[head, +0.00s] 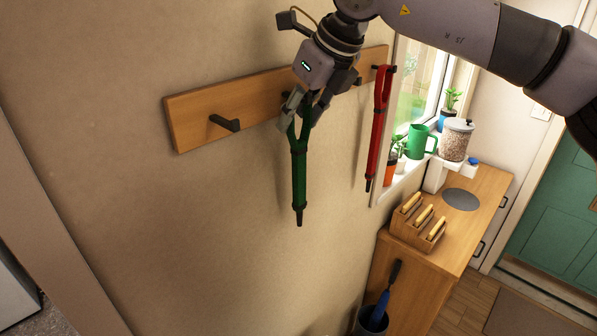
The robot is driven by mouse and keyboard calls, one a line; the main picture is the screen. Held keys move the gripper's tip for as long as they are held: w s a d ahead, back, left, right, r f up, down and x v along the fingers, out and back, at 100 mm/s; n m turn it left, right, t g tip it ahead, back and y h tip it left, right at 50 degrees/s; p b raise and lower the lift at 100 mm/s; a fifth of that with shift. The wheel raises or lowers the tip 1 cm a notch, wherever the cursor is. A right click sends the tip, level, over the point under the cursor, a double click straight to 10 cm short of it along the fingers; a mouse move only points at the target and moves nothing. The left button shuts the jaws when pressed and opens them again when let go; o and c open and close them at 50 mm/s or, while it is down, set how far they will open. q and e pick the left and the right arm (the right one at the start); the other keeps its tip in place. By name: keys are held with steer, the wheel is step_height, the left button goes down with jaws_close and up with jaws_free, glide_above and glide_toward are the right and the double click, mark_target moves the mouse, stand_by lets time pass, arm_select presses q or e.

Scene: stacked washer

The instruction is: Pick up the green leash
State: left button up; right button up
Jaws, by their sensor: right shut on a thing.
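The green leash (299,175) hangs straight down in front of the beige wall, below the wooden hook rail (190,117). My right gripper (305,104) comes down from above and is shut on the green leash near its upper looped end. The gripper covers the top of the leash and the part of the rail behind it, so I cannot tell whether the loop is still around a hook. My left gripper is not in view.
A red leash (378,125) hangs from the rail's right end. The left hook (225,123) is empty. A wooden cabinet (485,200) to the right bears a wooden rack (418,225). A green watering can (418,141) stands by the window.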

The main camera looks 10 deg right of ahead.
jaws_close()
stand_by(0.4)
